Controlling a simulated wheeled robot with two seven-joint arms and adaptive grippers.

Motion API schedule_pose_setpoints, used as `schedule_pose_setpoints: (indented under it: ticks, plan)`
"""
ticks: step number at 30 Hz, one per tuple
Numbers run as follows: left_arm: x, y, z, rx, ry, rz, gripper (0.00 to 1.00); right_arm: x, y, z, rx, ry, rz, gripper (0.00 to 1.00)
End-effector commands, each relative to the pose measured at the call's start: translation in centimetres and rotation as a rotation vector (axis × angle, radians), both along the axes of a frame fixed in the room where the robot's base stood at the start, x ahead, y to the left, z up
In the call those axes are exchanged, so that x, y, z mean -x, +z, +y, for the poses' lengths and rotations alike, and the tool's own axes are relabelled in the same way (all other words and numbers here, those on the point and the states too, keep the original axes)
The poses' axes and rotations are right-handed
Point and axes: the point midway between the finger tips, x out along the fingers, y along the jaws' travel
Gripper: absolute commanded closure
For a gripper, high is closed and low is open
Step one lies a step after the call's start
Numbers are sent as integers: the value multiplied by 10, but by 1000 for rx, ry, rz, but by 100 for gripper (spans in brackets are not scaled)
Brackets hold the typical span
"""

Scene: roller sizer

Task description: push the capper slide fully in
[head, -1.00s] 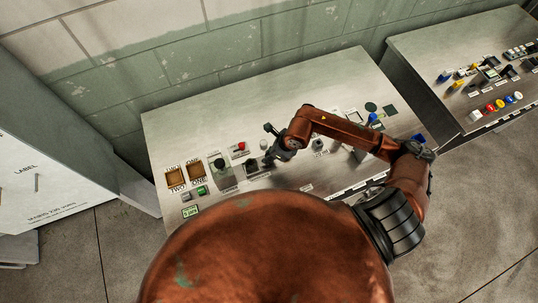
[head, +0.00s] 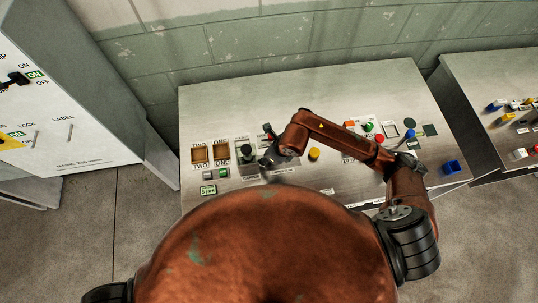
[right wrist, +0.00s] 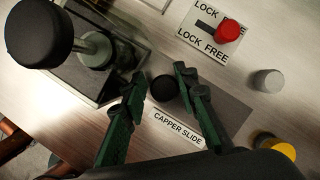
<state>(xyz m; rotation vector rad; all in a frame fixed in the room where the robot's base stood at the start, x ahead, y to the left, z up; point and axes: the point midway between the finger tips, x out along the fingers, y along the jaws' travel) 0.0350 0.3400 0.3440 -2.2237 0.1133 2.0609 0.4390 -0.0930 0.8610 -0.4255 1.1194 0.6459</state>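The capper slide shows in the right wrist view as a round black knob (right wrist: 164,88) on a dark grey strip (right wrist: 232,108), with a white "CAPPER SLIDE" label (right wrist: 178,129) beside it. My right gripper (right wrist: 160,76) has its two dark green fingers apart, one on each side of the knob. A gap shows between the left fingertip and the knob; I cannot tell whether the right finger touches it. In the head view my right gripper (head: 266,161) is low over the panel and hides the slide. My left gripper is not in view.
A black-topped lever (right wrist: 40,33) stands close left of the fingers. A red knob (right wrist: 228,28) on the LOCK/FREE plate, a grey knob (right wrist: 268,80) and a yellow knob (right wrist: 275,147) stand to the right. The steel panel (head: 230,105) has clear room at its back.

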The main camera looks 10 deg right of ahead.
Motion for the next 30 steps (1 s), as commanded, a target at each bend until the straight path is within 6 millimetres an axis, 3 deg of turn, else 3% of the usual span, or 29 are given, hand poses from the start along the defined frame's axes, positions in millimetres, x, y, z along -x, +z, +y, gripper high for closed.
schedule_pose_setpoints:
  ticks: [5, 16, 30]
  plan:
    - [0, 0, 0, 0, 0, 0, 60, 0, 0, -1, 2, -1, 1, 61]
    - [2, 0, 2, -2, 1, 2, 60, 2, 6, -4, 4, -2, 1, 61]
    - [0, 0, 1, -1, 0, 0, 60, 27, 88, -27, 4, -2, -2, 61]
